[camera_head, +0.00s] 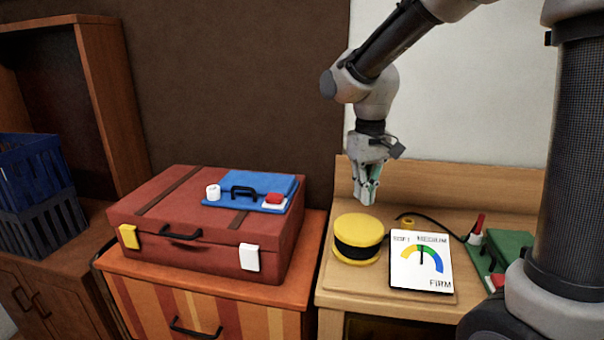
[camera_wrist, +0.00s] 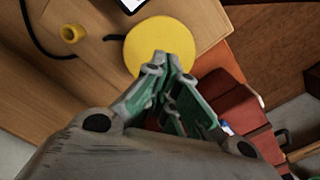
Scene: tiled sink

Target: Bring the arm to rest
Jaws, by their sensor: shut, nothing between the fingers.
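My gripper (camera_head: 367,198) hangs from the arm, pointing down, above the wooden desk (camera_head: 345,285). It is shut with nothing in it. In the head view its tips are just above and behind a yellow and black round spool-like thing (camera_head: 358,238). In the wrist view the shut fingertips (camera_wrist: 166,60) show in front of the yellow disc top (camera_wrist: 160,38); whether they touch it cannot be told there, but the head view shows them apart.
A dial card (camera_head: 421,262) marked FIRM stands right of the spool. A green case (camera_head: 508,250) and black cable (camera_head: 440,222) lie further right.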

